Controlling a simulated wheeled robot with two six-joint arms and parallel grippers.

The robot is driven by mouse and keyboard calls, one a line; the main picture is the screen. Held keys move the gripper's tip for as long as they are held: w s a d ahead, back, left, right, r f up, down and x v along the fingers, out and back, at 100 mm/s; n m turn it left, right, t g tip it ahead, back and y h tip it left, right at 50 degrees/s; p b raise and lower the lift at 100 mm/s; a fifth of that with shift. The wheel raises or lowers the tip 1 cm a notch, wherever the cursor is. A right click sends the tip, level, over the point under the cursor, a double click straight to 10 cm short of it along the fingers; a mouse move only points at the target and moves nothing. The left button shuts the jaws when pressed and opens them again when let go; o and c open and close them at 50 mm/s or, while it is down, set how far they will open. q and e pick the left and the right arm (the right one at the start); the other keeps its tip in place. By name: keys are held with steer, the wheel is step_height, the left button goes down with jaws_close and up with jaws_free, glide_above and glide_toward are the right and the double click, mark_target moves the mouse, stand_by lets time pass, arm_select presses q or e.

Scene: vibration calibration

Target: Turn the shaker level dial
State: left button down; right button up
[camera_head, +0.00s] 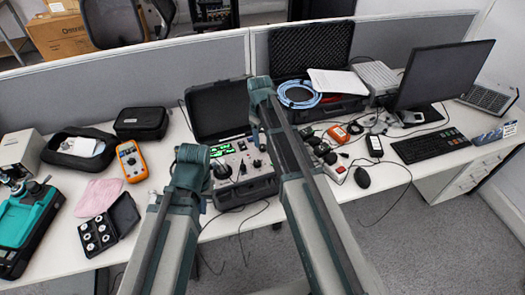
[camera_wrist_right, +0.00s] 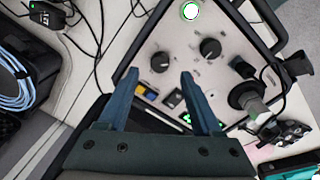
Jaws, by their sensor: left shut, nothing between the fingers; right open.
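The shaker control unit (camera_head: 240,165) sits in an open black case on the desk, with a lit green display. The right wrist view shows its light panel with several black knobs. One dial (camera_wrist_right: 162,62) lies between the fingertips of my right gripper (camera_wrist_right: 160,71), which is open and empty. I cannot tell whether the fingers touch it. A second knob (camera_wrist_right: 210,48) is beside it. Labels are too small to read. My left gripper (camera_head: 193,154) is shut and empty, left of the unit in the head view. My right arm hides part of the unit there.
A dark cylindrical device (camera_wrist_right: 248,98) stands upright beside the knobs. An orange multimeter (camera_head: 131,161) and a small case of round parts (camera_head: 108,222) lie to the left. A case with blue cable (camera_head: 299,95), a monitor (camera_head: 440,75) and a keyboard (camera_head: 430,145) are to the right.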

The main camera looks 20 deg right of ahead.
mark_target(263, 146)
step_height(263, 146, down, 5)
steer(key=b, duration=0.3)
steer(key=shift+d+r, duration=0.1)
steer(key=shift+r, duration=0.1)
steer(key=shift+r, duration=0.1)
jaws_close()
